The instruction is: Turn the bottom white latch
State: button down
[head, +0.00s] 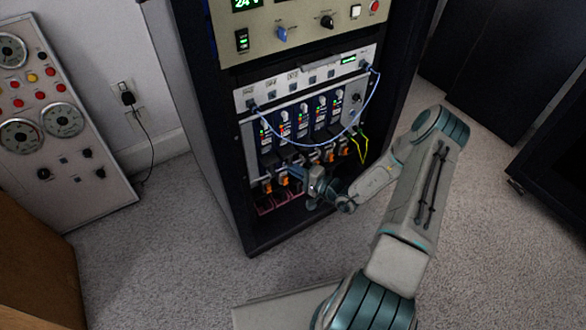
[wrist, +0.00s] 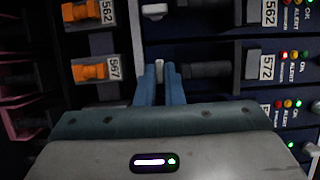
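In the wrist view a small white latch (wrist: 159,70) sits between the two blue fingertips of my gripper (wrist: 160,78). The fingers are close together, one on each side of the latch. I cannot tell if they touch it. A second white latch (wrist: 153,10) shows at the top edge, apart from the fingers. In the head view my gripper (head: 302,176) reaches the lower front of the dark module row (head: 297,128) in the rack. My gripper and wrist hide part of the lower modules there, and the latch cannot be made out.
Orange connectors (wrist: 89,72) labelled 562 and 567 sit left of the fingers. A blue cable (head: 322,146) droops across the modules, and yellow-green wires (head: 361,148) hang at the right. A gauge panel (head: 62,130) leans at the left. The carpet (head: 180,220) in front is clear.

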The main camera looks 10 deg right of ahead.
jog(key=shift+m, duration=0.3)
jog(key=shift+s+a+f+m+t+h+p, duration=0.15)
jog(key=shift+m+t+h+p, duration=0.95)
jog(key=shift+m, duration=2.5)
jog(key=shift+w+a+f+m+t+h+p, duration=0.15)
jog(key=shift+m+t+h+p, duration=0.4)
jog(key=shift+m+t, duration=2)
jog(key=shift+s+a+f+m+t+h+p, duration=0.2)
jog(key=shift+m+h+p, duration=0.65)
jog(key=shift+m, duration=3.8)
jog(key=shift+d+m, duration=0.1)
jog(key=shift+m, duration=0.2)
jog(key=c, duration=1.8)
grip_release()
